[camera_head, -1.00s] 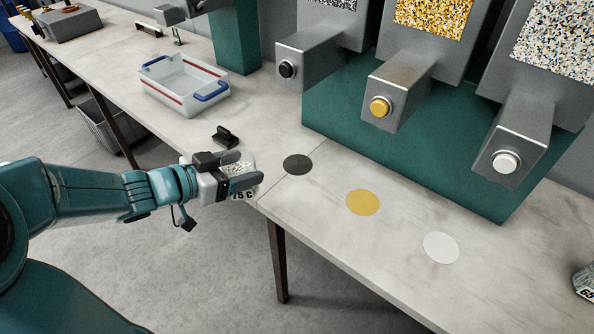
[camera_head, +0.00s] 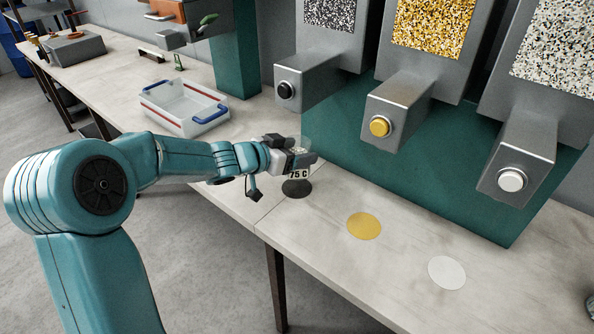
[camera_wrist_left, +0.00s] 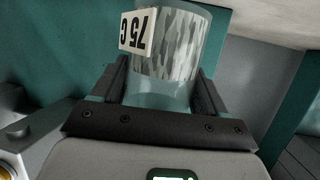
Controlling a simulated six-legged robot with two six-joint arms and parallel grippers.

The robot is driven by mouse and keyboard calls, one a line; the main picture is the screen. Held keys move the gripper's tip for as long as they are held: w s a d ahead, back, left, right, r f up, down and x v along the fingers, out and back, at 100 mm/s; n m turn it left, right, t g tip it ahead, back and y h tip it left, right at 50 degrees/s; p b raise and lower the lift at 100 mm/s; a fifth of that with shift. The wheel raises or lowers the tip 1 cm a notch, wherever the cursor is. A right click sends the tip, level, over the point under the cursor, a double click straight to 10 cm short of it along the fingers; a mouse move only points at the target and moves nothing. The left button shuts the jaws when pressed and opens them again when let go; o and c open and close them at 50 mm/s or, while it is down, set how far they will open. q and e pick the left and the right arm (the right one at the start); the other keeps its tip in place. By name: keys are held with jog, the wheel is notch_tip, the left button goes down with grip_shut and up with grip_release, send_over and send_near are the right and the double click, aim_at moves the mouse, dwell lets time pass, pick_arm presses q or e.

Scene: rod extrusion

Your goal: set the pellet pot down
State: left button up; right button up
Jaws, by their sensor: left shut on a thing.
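The pellet pot (camera_head: 302,150) is a clear cup with a "75 C" label. It also shows in the left wrist view (camera_wrist_left: 172,58), between the two dark fingers, with grey and white pellets inside. My left gripper (camera_head: 296,160) is shut on it. The pot is at the dark round spot (camera_head: 297,188) on the table, below the black-button dispenser, and looks just above it; whether its base touches is hard to tell. My right gripper is not in view.
A yellow spot (camera_head: 364,226) and a white spot (camera_head: 447,272) lie clear to the right. Dispenser spouts with black (camera_head: 284,90), yellow (camera_head: 380,126) and white (camera_head: 511,180) buttons overhang the table. A white bin (camera_head: 184,105) with blue handles stands at the left.

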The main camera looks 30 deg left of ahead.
pick_arm(q)
notch_tip(320, 180, down, 5)
jog(key=b, duration=0.2)
jog(key=shift+b, duration=0.3)
jog(key=shift+w+f, duration=0.15)
jog(key=shift+f, duration=0.1)
jog(key=shift+r, duration=0.1)
jog(key=shift+f, duration=0.25)
jog(key=o, duration=1.4)
